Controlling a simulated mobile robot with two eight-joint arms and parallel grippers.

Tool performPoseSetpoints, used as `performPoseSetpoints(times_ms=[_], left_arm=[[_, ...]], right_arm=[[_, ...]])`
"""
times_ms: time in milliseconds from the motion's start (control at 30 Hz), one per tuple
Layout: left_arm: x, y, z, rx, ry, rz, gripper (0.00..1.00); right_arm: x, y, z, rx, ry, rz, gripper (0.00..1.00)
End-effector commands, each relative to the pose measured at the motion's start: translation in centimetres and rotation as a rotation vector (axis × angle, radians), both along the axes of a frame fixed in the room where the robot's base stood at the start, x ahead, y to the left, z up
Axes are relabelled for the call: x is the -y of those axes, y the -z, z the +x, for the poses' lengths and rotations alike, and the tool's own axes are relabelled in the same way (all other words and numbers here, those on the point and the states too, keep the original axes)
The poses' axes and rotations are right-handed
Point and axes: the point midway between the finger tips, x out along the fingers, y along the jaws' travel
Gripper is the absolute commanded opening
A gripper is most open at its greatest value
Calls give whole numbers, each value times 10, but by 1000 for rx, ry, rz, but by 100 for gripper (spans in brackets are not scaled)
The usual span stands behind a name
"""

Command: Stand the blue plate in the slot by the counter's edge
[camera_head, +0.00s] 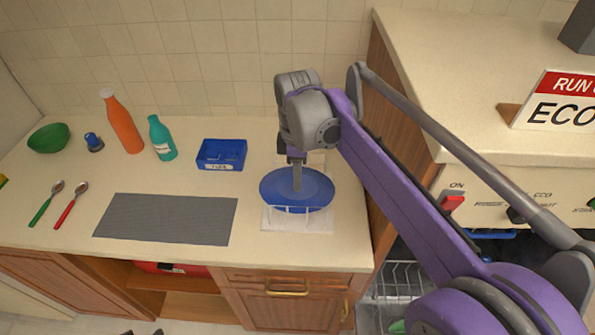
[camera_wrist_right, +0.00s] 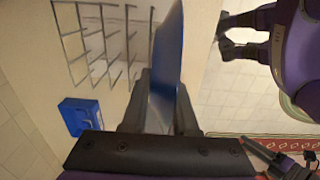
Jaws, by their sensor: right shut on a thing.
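The blue plate (camera_head: 318,187) is at the white wire rack (camera_head: 268,222) on the counter, its face turned toward my head camera. Some front rack wires show in front of its lower edge; I cannot tell whether it rests in a slot. My right gripper (camera_head: 297,178) is shut on the plate's upper part from above. In the right wrist view the plate (camera_wrist_right: 168,60) is edge-on between the fingers, with the rack wires (camera_wrist_right: 104,48) to its left. My left gripper (camera_wrist_right: 226,36) is away from the counter, apparently empty, its fingers apart.
A blue labelled tray (camera_head: 221,155) stands left of the rack. A grey mat (camera_head: 166,219) lies near the front edge. Bottles (camera_head: 122,125), a green bowl (camera_head: 48,138) and two spoons (camera_head: 72,205) are farther left. A taller cabinet (camera_head: 400,110) rises to the right.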

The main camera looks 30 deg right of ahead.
Motion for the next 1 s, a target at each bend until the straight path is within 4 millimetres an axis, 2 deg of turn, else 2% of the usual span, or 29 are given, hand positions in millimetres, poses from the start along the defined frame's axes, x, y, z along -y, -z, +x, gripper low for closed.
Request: performPoseSetpoints(times_ms=[100,400,900,933,1000], left_arm=[[0,9,-4,-7,0,0,50],[0,22,-9,-17,0,0,50],[0,24,-10,-18,0,0,50],[0,24,-10,-18,0,0,50],[0,24,-10,-18,0,0,50]], right_arm=[[0,13,-1,-1,0,0,0],[0,31,0,-1,0,1,0],[0,36,0,0,0,0,0],[0,36,0,0,0,0,33],[0,36,0,0,0,0,45]])
